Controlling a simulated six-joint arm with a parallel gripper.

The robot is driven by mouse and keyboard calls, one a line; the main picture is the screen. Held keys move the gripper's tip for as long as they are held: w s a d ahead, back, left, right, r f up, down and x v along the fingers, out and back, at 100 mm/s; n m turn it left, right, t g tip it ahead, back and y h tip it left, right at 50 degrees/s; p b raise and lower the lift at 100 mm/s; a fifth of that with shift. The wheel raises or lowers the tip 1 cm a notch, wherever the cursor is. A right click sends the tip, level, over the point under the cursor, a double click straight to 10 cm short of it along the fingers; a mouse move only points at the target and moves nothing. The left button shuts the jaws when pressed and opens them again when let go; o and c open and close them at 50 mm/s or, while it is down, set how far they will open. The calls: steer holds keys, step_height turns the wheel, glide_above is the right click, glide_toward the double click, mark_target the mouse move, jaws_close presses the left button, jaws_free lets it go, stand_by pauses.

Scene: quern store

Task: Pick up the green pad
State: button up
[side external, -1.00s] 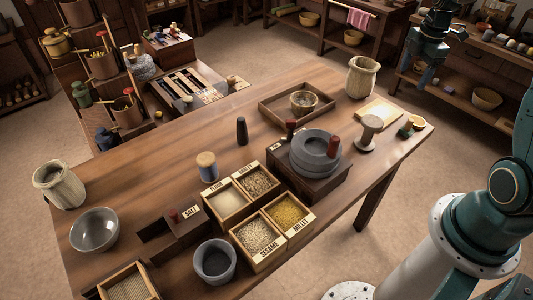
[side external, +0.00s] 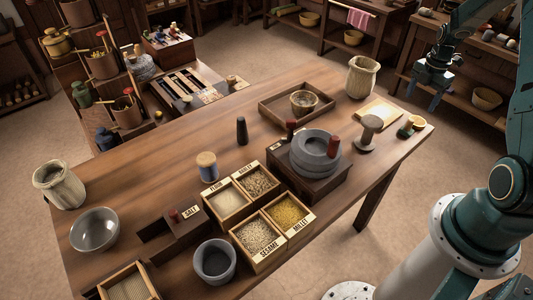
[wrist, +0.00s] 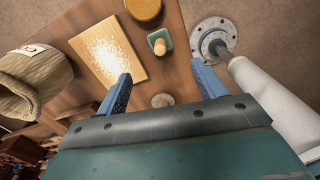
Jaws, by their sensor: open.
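The green pad (side external: 403,133) is small and lies near the right end of the wooden table, with a pale wooden knob on it. In the wrist view the green pad (wrist: 152,41) shows as a small square beyond my fingertips, roughly between their lines. The knob covers part of it. My gripper (side external: 424,98) is open and empty, above and apart from the pad. In the wrist view my gripper (wrist: 161,70) shows two blue fingers spread wide, with nothing between the tips.
A pale-topped board (side external: 380,112), a yellow round piece (side external: 417,121) and a wooden spool (side external: 371,125) stand near the pad. A stone quern (side external: 315,154) and grain boxes lie further left. The table edge is close to the pad.

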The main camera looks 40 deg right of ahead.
mark_target(411, 120)
step_height(411, 120, down, 7)
steer(key=shift+r, duration=0.15)
stand_by(0.4)
steer(key=shift+f, duration=2.6)
steer(key=c, duration=1.1)
steer(key=shift+o, duration=0.2)
steer(key=shift+r, duration=0.2)
step_height(411, 120, up, 20)
steer(key=shift+f, duration=0.15)
